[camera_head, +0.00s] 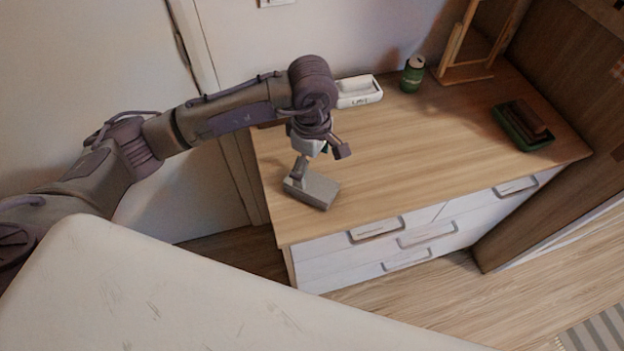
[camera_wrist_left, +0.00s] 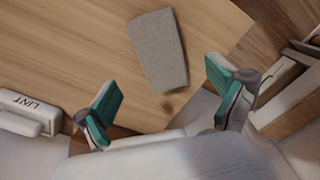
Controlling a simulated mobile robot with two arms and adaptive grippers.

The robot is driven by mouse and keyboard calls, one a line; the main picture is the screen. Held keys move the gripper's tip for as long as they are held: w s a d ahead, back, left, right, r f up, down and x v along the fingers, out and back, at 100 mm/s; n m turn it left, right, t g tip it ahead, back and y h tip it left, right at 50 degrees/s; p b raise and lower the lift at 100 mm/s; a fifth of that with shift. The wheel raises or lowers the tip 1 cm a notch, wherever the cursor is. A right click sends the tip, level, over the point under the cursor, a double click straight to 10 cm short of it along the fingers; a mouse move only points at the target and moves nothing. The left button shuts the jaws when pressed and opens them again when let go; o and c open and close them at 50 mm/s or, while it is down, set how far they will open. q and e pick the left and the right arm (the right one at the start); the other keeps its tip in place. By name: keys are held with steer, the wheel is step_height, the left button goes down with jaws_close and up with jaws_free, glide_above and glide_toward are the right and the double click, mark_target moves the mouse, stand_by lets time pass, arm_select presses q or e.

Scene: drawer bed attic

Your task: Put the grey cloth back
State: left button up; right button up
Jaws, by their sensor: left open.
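The grey cloth (camera_head: 312,190) is a folded, block-like rectangle lying on the light wooden top of the dresser (camera_head: 420,145), near its front left corner. In the left wrist view the cloth (camera_wrist_left: 158,48) lies beyond the fingertips, roughly in line with the gap between them. My left gripper (camera_head: 320,158) is above the dresser top close to the cloth. In the left wrist view the gripper (camera_wrist_left: 161,88) has its teal-padded fingers spread wide with nothing between them. In the head view one finger overlaps the cloth's far edge; contact cannot be told. My right gripper is out of view.
A white container marked LINT (camera_wrist_left: 28,110) stands at the dresser's back left, also in the head view (camera_head: 360,92). A green can (camera_head: 413,74) and a wooden frame (camera_head: 468,45) stand behind. A green tray (camera_head: 510,128) with brown items sits right. The dresser's middle is clear.

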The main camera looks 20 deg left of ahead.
mark_target(313, 183)
arm_select(q)
steer(key=shift+r+b, duration=0.45)
steer(key=shift+r, duration=1.85)
steer(key=shift+d, duration=0.1)
